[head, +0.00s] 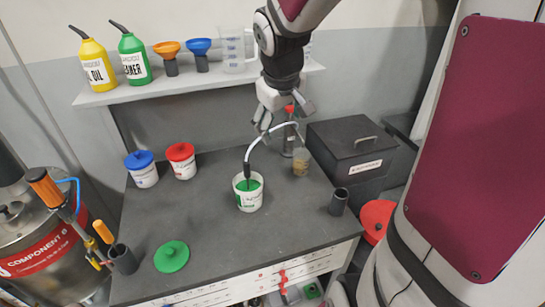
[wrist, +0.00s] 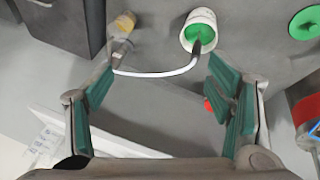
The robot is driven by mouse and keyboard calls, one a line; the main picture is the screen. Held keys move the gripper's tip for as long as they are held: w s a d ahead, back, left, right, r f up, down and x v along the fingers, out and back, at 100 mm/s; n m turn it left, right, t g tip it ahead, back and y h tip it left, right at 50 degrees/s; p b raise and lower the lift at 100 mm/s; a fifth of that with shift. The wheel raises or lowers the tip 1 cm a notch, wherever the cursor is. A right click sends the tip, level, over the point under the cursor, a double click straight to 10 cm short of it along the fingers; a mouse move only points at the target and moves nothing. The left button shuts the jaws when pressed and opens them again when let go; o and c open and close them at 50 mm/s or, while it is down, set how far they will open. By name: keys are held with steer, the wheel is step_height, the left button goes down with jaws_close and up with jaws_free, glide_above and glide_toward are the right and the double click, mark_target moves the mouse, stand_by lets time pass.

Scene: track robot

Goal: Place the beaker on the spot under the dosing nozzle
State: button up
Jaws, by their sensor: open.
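A small clear beaker (head: 301,162) with amber-brown contents stands on the dark bench, right of centre; in the wrist view it is at the upper left (wrist: 125,22). The dosing nozzle (head: 247,170) is the black tip of a curved white tube and points down into an open white tub (head: 249,201) with green inside. The tub also shows in the wrist view (wrist: 198,22). It covers the spot below the nozzle. My gripper (head: 285,117) is open and empty, above the back of the bench near the tube; its fingers show in the wrist view (wrist: 162,78).
Blue-lidded (head: 141,168) and red-lidded (head: 181,160) tubs stand back left. A green lid (head: 171,256) lies in front. A dark cup (head: 338,201) stands at the right edge, a dark box (head: 352,145) behind it. A shelf (head: 200,82) holds bottles, funnels and a jug. The bench's front middle is clear.

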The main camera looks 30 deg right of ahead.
steer(key=s+a+r+t+y, duration=0.1)
steer(key=s+a+r, duration=0.2)
steer(key=s+a, duration=0.3)
steer(key=s+a+r+y, duration=0.1)
steer(key=s+a+r, duration=0.3)
steer(key=s+a, duration=0.3)
steer(key=s, duration=0.5)
steer(key=shift+a+m+t+y, duration=0.3)
steer(key=shift+m+t+y, duration=0.1)
steer(key=shift+w, duration=0.1)
